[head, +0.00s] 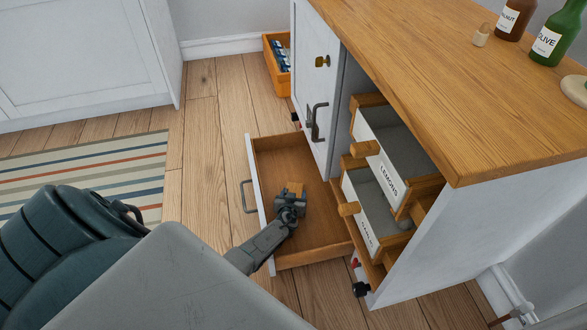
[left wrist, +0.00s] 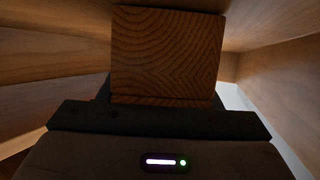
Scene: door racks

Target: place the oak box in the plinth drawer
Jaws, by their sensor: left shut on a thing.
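The oak box (head: 295,187) is a small wooden block, held in my left gripper (head: 291,198). In the left wrist view the oak box (left wrist: 167,52) fills the upper middle, with its grained face toward the camera and the dark jaws below it. The plinth drawer (head: 318,238) is pulled out at the bottom of the cabinet, with a white front and a bare wooden floor. My left gripper is shut on the box over the drawer's inside; I cannot tell whether the box touches the drawer floor. My right gripper is not in view.
Above the plinth drawer, two label-fronted drawers (head: 388,178) stand open on the right, one marked LEMONS. The white cabinet door (head: 316,85) is behind. An orange crate (head: 272,66) stands on the floor farther back. Bottles (head: 553,38) stand on the wooden top. A striped rug (head: 90,175) lies left.

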